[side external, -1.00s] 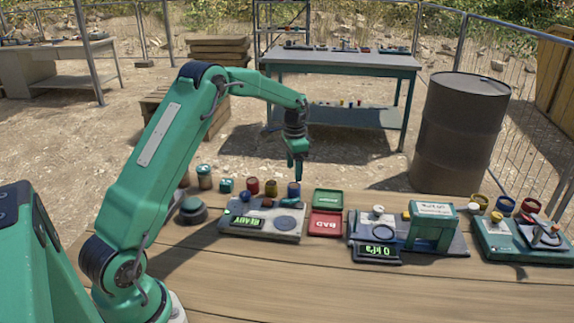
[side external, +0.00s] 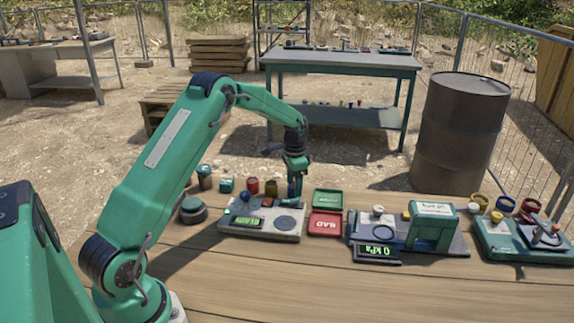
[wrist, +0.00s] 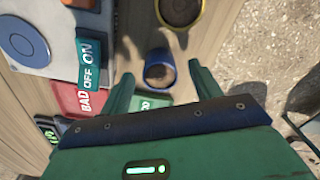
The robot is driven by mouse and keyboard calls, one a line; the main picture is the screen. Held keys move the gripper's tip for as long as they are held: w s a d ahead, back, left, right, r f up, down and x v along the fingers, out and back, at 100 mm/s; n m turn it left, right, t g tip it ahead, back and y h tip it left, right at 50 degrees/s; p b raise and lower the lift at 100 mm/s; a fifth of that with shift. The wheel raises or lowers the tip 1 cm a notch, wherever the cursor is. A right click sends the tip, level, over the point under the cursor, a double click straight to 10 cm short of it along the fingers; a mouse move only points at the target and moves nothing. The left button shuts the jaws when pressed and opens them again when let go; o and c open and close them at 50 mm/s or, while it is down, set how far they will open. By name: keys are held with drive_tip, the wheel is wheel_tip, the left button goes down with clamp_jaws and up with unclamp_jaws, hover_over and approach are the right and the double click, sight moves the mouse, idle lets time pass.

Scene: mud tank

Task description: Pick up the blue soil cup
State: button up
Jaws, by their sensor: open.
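The blue soil cup (wrist: 160,76) shows in the wrist view, filled with brown soil. It lies between my gripper's two green fingers (wrist: 160,69), with a visible gap on each side. In the side view my gripper (side external: 294,196) is lowered at the back of the bench, in front of where the blue cup stands, and mostly hides it. The fingers are open and hold nothing. I cannot tell how far down the cup they reach.
A yellow-rimmed soil cup (wrist: 181,10) stands near the blue one; a red cup (side external: 253,186) is further left. A grey instrument (side external: 262,221) with a green display sits in front. Green and red trays (side external: 327,199) lie close on the right. The bench front is clear.

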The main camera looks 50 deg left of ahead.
drive_tip(key=shift+f, duration=0.9)
drive_tip(key=c, duration=1.1)
drive_tip(key=shift+r, duration=0.15)
drive_tip(key=shift+r, duration=0.55)
drive_tip(key=r, duration=0.3)
drive_tip(key=shift+d+r, duration=0.15)
drive_tip(key=shift+d, duration=0.2)
drive_tip(key=s+d+r, duration=0.2)
drive_tip(key=d+r, duration=0.4)
drive_tip(key=d, duration=0.5)
drive_tip(key=shift+r, duration=0.2)
drive_tip(key=shift+a, duration=0.1)
drive_tip(key=s, duration=0.9)
drive_tip(key=shift+s, duration=0.3)
